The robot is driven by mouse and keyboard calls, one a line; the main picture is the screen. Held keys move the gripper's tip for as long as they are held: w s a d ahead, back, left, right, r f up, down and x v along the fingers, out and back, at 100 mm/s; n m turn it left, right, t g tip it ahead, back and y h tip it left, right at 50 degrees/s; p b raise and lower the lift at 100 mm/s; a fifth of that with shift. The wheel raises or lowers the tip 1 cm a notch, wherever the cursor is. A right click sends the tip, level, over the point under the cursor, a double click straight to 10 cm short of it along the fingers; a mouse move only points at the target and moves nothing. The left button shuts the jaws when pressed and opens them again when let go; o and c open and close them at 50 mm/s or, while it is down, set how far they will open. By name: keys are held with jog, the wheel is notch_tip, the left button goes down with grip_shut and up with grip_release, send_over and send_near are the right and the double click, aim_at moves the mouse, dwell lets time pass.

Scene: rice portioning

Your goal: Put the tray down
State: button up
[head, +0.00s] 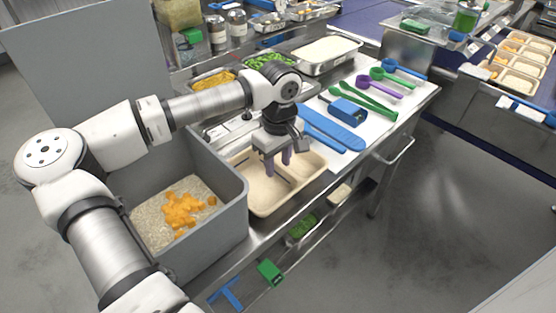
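The tan compartment tray (264,212) lies level at the front of the steel counter, just right of the grey bin. Its right part overlaps the counter in the picture; I cannot tell whether it rests on it or is held slightly above. My gripper (279,163) points down over the middle of the tray.
The grey bin (240,192) holds grain and orange cubes (183,208). Blue paddles (335,128), a blue scoop (348,112) and green and purple spoons (378,88) lie right of the tray. Food pans (327,52) stand behind. Filled trays (522,62) sit at the far right.

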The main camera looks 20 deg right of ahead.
aim_at(279, 162)
jog(key=shift+o, duration=0.3)
jog(key=shift+r, duration=0.15)
notch_tip(279, 162, up, 12)
jog(key=b, duration=0.2)
jog(key=shift+d, duration=0.15)
